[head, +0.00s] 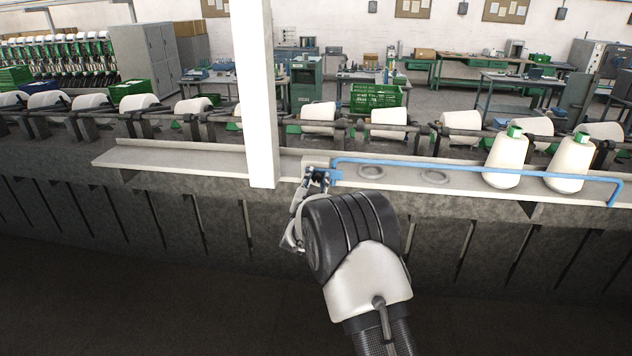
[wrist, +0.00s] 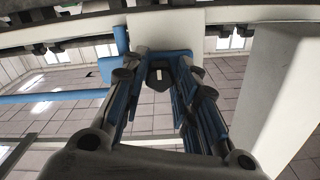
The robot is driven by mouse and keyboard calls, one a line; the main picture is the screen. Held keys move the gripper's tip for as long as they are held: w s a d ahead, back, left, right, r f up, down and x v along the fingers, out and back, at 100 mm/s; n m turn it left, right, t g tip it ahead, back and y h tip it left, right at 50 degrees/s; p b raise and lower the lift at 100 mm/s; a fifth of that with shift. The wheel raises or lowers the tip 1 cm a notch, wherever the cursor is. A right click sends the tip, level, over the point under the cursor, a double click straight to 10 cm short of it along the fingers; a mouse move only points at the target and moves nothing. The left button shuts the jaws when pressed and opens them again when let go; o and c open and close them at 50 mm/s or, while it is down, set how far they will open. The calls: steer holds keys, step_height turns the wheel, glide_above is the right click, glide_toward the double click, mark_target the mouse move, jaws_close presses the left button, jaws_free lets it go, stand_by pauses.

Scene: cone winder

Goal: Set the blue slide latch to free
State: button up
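My gripper (head: 318,178) is at the pale end block (head: 316,161) of the ledge, just right of the white post. A blue guard bar (head: 480,168) runs right from there, with a blue fitting (head: 337,174) at its left end. The fitting also shows in the wrist view (wrist: 121,40), left of my fingertips. In the wrist view my gripper (wrist: 161,62) has its fingers apart, on either side of a small dark and blue piece (wrist: 158,78) in front of the pale block. This may be the slide latch; I cannot tell whether the fingers touch it.
The white post (head: 255,95) stands close on the left, also at right in the wrist view (wrist: 280,90). White cones (head: 507,158) stand on the ledge to the right, beside empty rings (head: 370,172). A row of yarn packages (head: 390,122) lies behind.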

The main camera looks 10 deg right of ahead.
jaws_close()
steer(key=a, duration=0.1)
steer(key=w+a+b, duration=0.1)
steer(key=a, duration=0.1)
steer(key=a+b, duration=0.1)
steer(key=a, duration=0.1)
steer(key=shift+w, duration=0.3)
jaws_free()
steer(key=shift+r, duration=0.1)
steer(key=o, duration=0.4)
steer(key=shift+a, duration=0.2)
steer(key=shift+o, duration=0.4)
